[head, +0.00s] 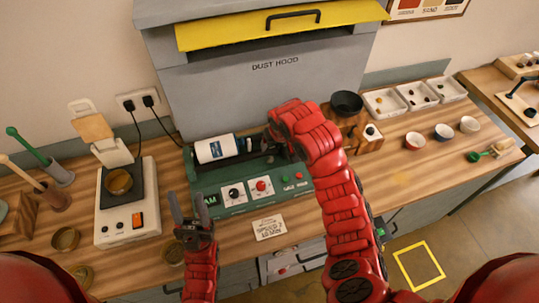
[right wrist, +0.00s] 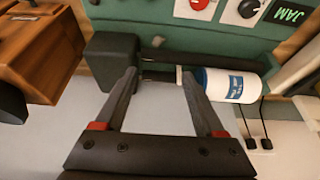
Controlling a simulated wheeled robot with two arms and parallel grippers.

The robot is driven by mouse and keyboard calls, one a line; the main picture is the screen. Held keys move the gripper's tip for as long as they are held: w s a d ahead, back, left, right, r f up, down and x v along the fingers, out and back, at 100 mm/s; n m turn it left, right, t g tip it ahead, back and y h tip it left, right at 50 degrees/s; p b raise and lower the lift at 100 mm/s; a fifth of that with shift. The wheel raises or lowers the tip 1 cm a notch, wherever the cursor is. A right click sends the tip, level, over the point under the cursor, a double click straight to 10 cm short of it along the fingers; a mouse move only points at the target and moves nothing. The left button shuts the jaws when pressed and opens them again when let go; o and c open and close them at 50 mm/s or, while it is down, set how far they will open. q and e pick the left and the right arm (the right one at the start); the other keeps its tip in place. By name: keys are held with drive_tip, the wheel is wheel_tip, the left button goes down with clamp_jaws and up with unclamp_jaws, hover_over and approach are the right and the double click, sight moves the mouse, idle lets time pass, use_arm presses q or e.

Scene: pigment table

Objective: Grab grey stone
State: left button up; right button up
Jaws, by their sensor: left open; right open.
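A small pale grey lump (right wrist: 158,43) shows in the right wrist view on the green roller machine (right wrist: 120,18), just past the black rollers. It looks like a stone, but it is too small to be sure. My right gripper (right wrist: 159,75) is open and empty, its fingers pointing at the rollers with the lump beyond the gap between them. My left gripper (head: 187,203) is open and empty, fingers up, in front of the machine's left end.
A white jar (head: 215,149) with a blue label lies on the rollers. The grey dust hood (head: 270,95) stands behind. White trays (head: 385,113) with small stones and several bowls (head: 415,141) are at the right. A white scale (head: 125,222) stands at the left.

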drive_tip(key=b, duration=0.6)
hover_over(270, 158)
drive_tip(key=s, duration=0.2)
drive_tip(key=f, duration=1)
drive_tip(key=shift+d+f, duration=0.15)
drive_tip(key=shift+d, duration=0.1)
drive_tip(key=b+x, duration=0.3)
drive_tip(key=x, duration=0.2)
drive_tip(key=shift+d, duration=0.1)
drive_tip(key=shift+s, duration=0.1)
drive_tip(key=shift+c, duration=0.7)
clamp_jaws()
